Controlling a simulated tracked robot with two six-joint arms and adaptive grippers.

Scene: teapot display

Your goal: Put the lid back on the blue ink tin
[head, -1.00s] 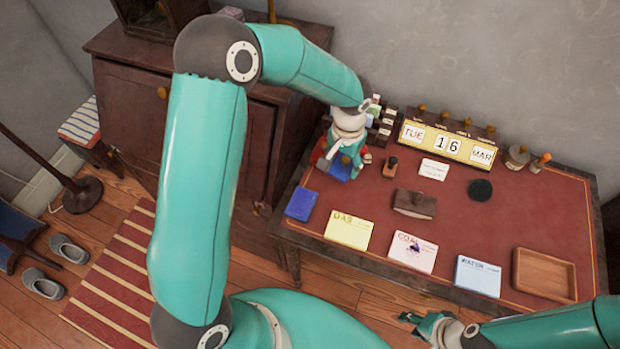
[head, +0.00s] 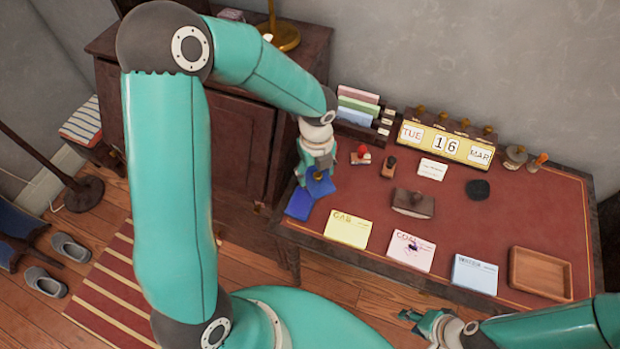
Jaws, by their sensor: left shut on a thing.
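The blue ink tin (head: 298,204) sits at the left end of the red desk top. Its blue lid (head: 322,187) is in my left gripper (head: 318,174), which is shut on it. The lid is up and to the right of the tin in the head view, and its near-left edge comes close to the tin's upper right corner. I cannot tell how high the lid is above the desk. The fingers partly hide the lid's top. My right gripper (head: 411,321) is in front of the desk's near edge, empty, with its fingertips apart.
A red-knobbed stamp (head: 361,155) and a dark stamp (head: 390,166) stand right of my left gripper. Yellow, pink and light-blue cards (head: 348,229) line the desk front. A blotter (head: 413,204), a wooden tray (head: 541,274) and a calendar (head: 446,142) are further right.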

